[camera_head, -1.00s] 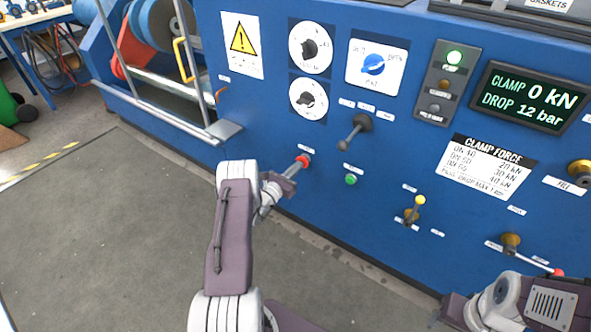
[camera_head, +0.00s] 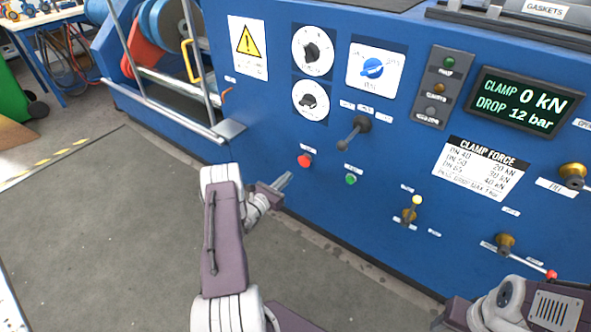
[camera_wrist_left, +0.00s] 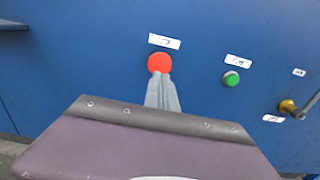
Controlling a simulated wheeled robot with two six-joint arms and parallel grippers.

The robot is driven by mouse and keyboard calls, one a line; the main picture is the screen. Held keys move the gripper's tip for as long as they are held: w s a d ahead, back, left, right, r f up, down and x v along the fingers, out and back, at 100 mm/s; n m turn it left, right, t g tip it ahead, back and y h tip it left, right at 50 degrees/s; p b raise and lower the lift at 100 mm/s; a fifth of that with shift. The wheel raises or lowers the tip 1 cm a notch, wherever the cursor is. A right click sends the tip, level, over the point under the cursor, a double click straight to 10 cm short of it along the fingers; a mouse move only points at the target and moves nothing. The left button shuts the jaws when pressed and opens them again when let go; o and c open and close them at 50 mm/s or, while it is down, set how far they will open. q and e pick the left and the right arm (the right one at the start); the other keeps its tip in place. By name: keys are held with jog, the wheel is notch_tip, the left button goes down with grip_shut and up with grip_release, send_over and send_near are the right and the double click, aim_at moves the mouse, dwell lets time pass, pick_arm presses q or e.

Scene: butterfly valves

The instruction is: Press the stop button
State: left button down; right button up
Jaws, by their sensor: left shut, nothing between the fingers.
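The red stop button (camera_head: 305,160) sits on the blue panel, left of the green button (camera_head: 351,179), with a small white label above it. My left gripper (camera_head: 288,176) is shut and empty, its tips a little to the lower left of the red button and apart from it. In the left wrist view the red button (camera_wrist_left: 159,62) shows just beyond the closed fingertips (camera_wrist_left: 161,76), and the green button (camera_wrist_left: 231,78) is to the right. My right arm shows at the lower right, but its fingers are not in view.
A metal rail (camera_head: 170,118) is at the left. The grey floor before the panel is clear.

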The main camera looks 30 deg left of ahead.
pick_arm(q)
jog(key=s, duration=0.3)
jog(key=s+p, duration=0.1)
jog(key=s, duration=0.1)
jog(key=shift+a+f, duration=0.1)
jog(key=shift+a, duration=0.2)
